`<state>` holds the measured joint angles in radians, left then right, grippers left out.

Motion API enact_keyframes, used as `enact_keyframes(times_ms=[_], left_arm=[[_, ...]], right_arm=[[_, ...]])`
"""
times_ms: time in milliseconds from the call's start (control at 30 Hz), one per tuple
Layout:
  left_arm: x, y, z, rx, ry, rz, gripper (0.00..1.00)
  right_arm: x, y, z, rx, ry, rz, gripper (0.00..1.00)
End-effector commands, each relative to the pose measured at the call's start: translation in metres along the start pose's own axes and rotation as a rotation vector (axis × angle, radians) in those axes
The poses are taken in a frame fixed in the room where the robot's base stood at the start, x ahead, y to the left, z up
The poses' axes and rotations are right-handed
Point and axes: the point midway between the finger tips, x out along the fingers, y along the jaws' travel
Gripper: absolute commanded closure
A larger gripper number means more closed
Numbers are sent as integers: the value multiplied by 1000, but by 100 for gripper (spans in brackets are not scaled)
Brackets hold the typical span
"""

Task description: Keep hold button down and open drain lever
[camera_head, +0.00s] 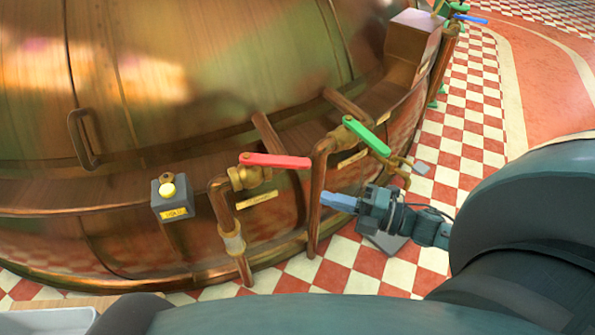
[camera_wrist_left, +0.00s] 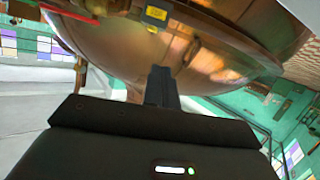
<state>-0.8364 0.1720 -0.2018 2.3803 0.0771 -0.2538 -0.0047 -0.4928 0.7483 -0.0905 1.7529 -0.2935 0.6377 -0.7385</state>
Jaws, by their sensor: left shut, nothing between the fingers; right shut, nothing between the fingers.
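The tags are too small to read, so I cannot tell which is the drain lever. My right gripper (camera_head: 338,203) is shut and empty, below both levers and apart from them. My left gripper (camera_wrist_left: 160,72) is shut and empty, pointing at the kettle; a box with yellow patches (camera_wrist_left: 154,16) shows beyond it.
The copper kettle (camera_head: 200,90) fills the left and back. Copper pipes (camera_head: 316,200) stand out from it near my right gripper. The red and white checked floor (camera_head: 460,130) is open on the right. A blue lever (camera_head: 470,19) is far back.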

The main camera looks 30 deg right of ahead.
Motion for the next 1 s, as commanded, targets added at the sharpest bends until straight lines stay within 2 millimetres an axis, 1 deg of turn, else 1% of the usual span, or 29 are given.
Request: enact_keyframes(times_ms=[33, 400, 500, 633, 800, 1000], left_arm=[[0, 0, 1, 2, 1, -1, 100], [-2, -2, 0, 15, 17, -2, 100], [-3, -2, 2, 18, 17, -1, 100], [-4, -2, 2, 24, 16, 0, 100], [-4, -1, 3, 28, 10, 3, 100], [-2, 0, 1, 28, 16, 7, 100]], right_arm=[[10, 1, 1, -2, 1, 5, 100], [88, 1, 0, 1, 2, 5, 100], [90, -1, 18, -2, -1, -1, 100], [94, -1, 31, 1, 1, 0, 100], [95, 0, 39, 2, 1, 0, 100], [95, 0, 39, 3, 1, 0, 100]])
